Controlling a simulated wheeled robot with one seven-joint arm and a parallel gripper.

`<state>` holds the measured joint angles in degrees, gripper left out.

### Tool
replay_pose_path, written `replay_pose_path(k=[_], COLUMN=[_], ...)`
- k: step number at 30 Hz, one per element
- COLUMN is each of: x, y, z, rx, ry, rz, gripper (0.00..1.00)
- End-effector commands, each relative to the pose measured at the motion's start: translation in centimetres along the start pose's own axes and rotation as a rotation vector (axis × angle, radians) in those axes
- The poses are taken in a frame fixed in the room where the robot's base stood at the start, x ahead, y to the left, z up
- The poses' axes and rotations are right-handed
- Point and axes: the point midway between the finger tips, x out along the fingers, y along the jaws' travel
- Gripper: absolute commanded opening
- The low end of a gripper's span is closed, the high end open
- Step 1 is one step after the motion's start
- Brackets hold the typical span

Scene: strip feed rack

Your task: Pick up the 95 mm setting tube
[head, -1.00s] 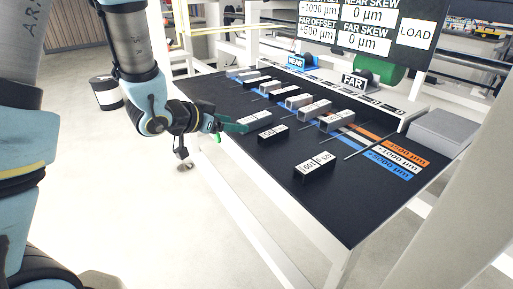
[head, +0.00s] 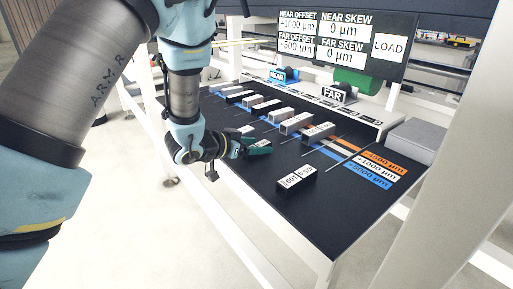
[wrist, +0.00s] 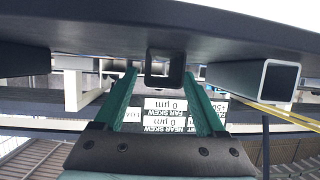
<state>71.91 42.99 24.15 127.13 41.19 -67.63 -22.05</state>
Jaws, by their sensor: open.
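Several labelled setting tubes lie on the black table. A dark block-like tube with a white label (head: 297,180) lies at the near side; its marking is too small to read surely. My gripper (head: 258,146), with green fingers, is low over the table left of it. In the upside-down wrist view, my gripper (wrist: 160,95) is open, and the square hollow end of a dark tube (wrist: 163,66) shows ahead, between its fingers. The gripper hides most of that tube in the head view. I cannot tell which tube is the 95 mm one.
A silver hollow tube (wrist: 265,80) and a dark block (wrist: 22,58) flank the gripper. A row of tubes with thin rods (head: 297,122) lies behind. Coloured strips (head: 375,165), a grey box (head: 417,140) and a display (head: 345,35) stand beyond. Bare table lies at the front right.

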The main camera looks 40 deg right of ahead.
Motion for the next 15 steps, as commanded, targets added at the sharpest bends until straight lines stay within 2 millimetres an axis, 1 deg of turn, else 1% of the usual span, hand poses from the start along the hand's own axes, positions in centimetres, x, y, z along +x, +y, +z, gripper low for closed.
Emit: replay_pose_path(k=[1,4,11,15], x=[0.58,1.20,1.33,1.32], y=[0.04,-0.02,-0.06,-0.05], z=[-0.03,0.02,0.06,0.05], rx=[0.001,0.001,0.000,0.000], ry=[-0.002,-0.001,0.000,0.000], rz=[0.002,0.000,-0.001,-0.001], gripper=[0.72,0.72,0.72,0.58])
